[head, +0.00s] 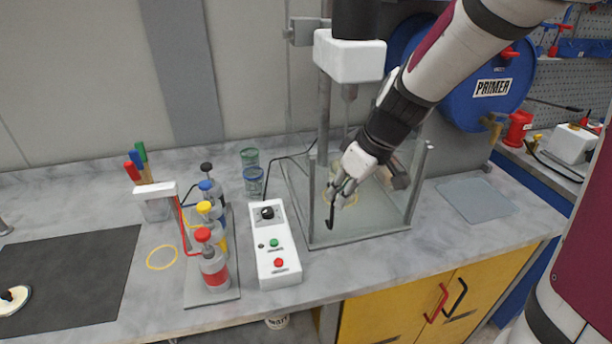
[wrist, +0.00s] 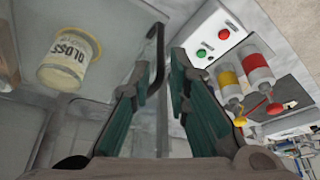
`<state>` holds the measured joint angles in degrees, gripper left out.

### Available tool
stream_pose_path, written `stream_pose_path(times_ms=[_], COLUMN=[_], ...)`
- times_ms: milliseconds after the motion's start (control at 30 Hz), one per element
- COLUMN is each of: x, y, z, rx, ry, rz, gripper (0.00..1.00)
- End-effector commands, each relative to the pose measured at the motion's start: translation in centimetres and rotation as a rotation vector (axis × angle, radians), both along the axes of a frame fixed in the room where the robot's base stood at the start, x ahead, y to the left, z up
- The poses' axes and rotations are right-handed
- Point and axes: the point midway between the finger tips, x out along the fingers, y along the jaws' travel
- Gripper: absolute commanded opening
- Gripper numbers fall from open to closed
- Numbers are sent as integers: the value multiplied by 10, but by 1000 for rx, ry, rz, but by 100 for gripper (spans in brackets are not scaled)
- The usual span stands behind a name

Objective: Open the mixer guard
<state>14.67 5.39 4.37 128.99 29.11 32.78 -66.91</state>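The mixer guard (head: 378,222) is a clear-walled box with grey edges around the base of the mixer (head: 349,58). Its front panel looks shut. A black hooked handle (head: 331,215) is at the guard's front left; it also shows in the wrist view (wrist: 157,50). My gripper (head: 342,190) is at the guard's front, by the top of the handle. In the wrist view its green-padded fingers (wrist: 167,75) are apart, with the handle between them, nearer the left finger. I cannot tell whether they touch. A cup marked GLOSS (wrist: 68,58) stands behind the clear panel.
A white control box (head: 275,245) with red and green buttons stands just left of the guard. Left of it is a rack of capped bottles (head: 212,265). A blue PRIMER drum (head: 490,95) is behind to the right. The counter right of the guard has a flat clear sheet (head: 480,200).

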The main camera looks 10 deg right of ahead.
Motion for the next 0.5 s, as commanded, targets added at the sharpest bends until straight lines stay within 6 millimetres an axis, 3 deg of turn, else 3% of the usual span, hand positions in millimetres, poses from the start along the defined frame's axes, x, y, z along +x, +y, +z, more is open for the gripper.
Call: stream_pose_path(times_ms=[200,500], x=[11,18], y=[9,13], z=[-35,-53], rx=[1,1], ry=[3,1], rz=[1,0], gripper=[16,16])
